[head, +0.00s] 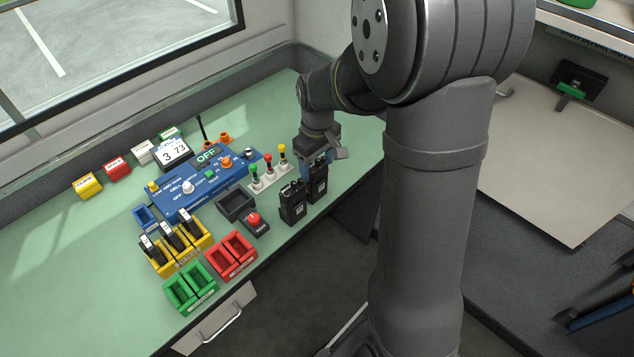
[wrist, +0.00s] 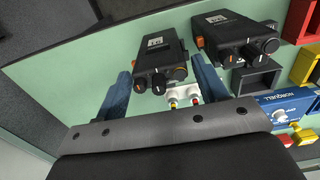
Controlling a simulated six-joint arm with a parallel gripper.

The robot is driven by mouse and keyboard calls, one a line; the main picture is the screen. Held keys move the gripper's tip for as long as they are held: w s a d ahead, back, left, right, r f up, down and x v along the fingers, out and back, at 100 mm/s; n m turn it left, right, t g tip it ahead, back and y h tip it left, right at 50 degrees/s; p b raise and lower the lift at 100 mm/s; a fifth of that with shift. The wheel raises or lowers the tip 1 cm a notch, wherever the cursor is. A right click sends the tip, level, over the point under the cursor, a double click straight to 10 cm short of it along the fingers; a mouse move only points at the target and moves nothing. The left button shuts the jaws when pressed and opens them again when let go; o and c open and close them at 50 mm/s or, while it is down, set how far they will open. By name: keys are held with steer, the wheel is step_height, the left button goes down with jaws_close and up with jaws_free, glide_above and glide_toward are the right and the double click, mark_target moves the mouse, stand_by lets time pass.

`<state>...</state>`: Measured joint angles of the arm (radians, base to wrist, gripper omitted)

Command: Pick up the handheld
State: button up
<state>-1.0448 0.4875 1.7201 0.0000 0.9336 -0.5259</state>
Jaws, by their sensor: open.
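Two black handhelds with knobs on top stand upright on the green counter near its front edge. The right one (head: 319,186) is directly below my gripper (head: 317,165), and the left one (head: 292,205) stands just beside it. In the wrist view, the nearer handheld (wrist: 157,50) lies between the two blue fingers of my gripper (wrist: 163,78), which are apart with a finger on each side. Whether they touch its sides I cannot tell. The other handheld (wrist: 235,36) is outside the fingers, to the right in that view.
A white switch strip (head: 268,178) with coloured levers stands close behind the handhelds. A red-button box (head: 256,222), a dark tray (head: 235,206) and a blue console (head: 206,188) are to the left. Yellow (head: 180,258), red (head: 231,262) and green (head: 190,297) racks stand further left.

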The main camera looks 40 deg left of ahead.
steer(key=c, duration=1.2)
steer(key=shift+r, duration=0.1)
